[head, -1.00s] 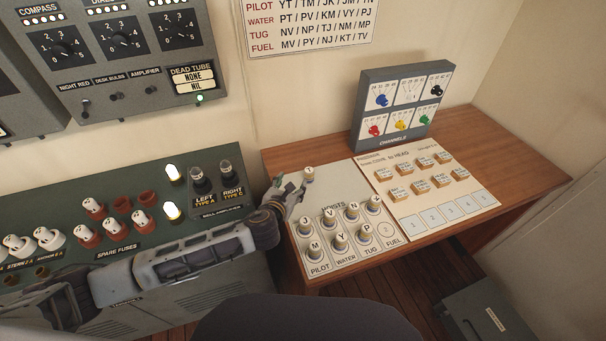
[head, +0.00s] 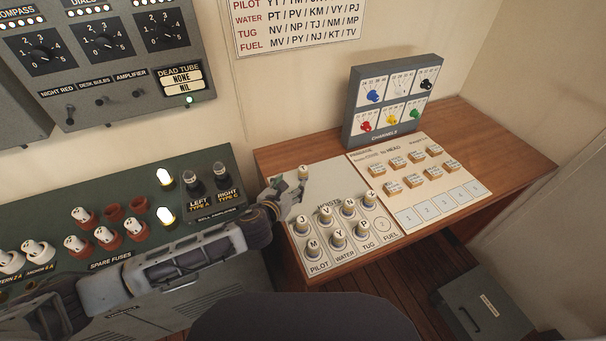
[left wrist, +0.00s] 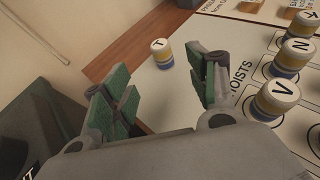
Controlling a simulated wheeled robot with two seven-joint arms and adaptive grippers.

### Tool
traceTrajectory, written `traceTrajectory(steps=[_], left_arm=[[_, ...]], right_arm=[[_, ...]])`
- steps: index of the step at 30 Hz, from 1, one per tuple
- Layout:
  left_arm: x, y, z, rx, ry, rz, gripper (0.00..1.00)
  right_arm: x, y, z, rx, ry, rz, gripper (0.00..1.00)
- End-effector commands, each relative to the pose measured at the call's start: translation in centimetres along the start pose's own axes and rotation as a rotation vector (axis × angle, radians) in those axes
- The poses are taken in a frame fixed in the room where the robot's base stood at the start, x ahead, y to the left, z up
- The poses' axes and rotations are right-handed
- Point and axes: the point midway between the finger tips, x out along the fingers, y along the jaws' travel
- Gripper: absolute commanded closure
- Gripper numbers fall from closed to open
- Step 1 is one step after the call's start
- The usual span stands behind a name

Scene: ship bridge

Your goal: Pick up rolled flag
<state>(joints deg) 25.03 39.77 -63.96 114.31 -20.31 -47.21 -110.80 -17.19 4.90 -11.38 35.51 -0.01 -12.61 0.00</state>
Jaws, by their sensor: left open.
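The rolled flags are short upright cylinders with lettered white tops and coloured bands. One marked T (head: 303,173) stands alone at the back of the hoists sheet; it also shows in the left wrist view (left wrist: 162,54). Several others, such as the one marked V (head: 329,217), stand in printed circles in front of it. My left gripper (head: 289,193) is open and empty over the left edge of the sheet, close to the T flag. In the left wrist view its green-padded fingers (left wrist: 160,70) are spread, with the T flag apart from them, beyond the gap. My right gripper is not in view.
The hoists sheet (head: 322,184) lies on the wooden desk (head: 480,140). A card with several small tan blocks (head: 394,187) lies to its right, with the channels box (head: 385,137) behind. A green fuse console (head: 115,180) stands left of the desk. A dark chair back (head: 290,318) is in front.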

Motion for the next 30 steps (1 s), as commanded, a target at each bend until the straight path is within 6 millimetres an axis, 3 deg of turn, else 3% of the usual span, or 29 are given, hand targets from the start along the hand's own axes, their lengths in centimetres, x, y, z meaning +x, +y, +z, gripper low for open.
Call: traceTrajectory(steps=[8, 17, 30], left_arm=[[0.4, 0.0, 0.0, 0.001, -0.001, 0.001, 0.42], [2.2, 0.1, -0.2, 0.001, -0.001, 0.001, 0.42], [4.9, 0.0, -0.1, 0.000, -0.001, 0.000, 0.42]], right_arm=[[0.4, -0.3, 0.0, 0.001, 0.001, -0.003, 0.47], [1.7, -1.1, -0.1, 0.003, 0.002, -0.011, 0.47], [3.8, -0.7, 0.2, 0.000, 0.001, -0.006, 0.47]])
